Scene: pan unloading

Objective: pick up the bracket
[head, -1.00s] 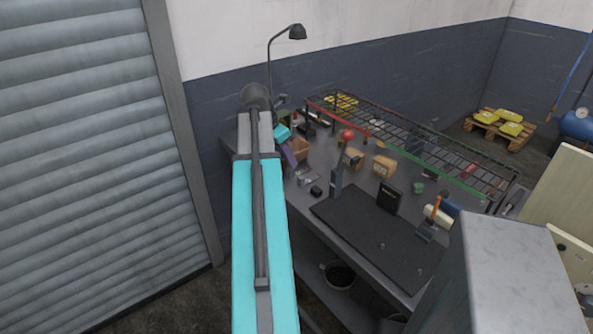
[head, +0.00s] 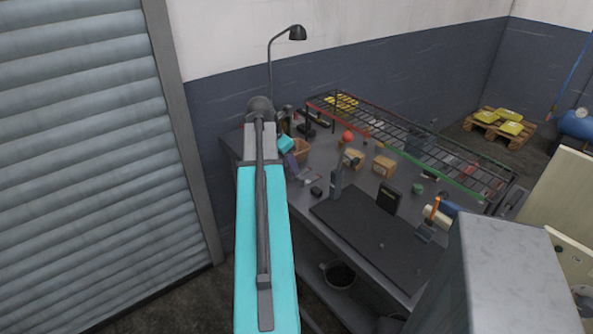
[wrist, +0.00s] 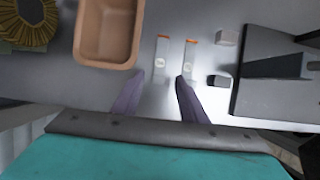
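Two pale, flat metal strips with orange far ends, the left one (wrist: 162,62) and the right one (wrist: 187,62), lie on the grey bench top in the wrist view. They look like the bracket, but I cannot tell whether they are one piece or two. My gripper (wrist: 159,76) is open, its two purple fingers apart and nothing between them. The fingertips point toward the strips, whose near ends show between the fingers. In the head view my gripper (head: 291,158) is small, over the bench's left part, and its fingertips are hard to make out.
A tan bin (wrist: 106,30) stands left of the strips. A ribbed olive thing (wrist: 28,25) is at the far left. A wire rack (head: 450,165) lines the bench's back.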

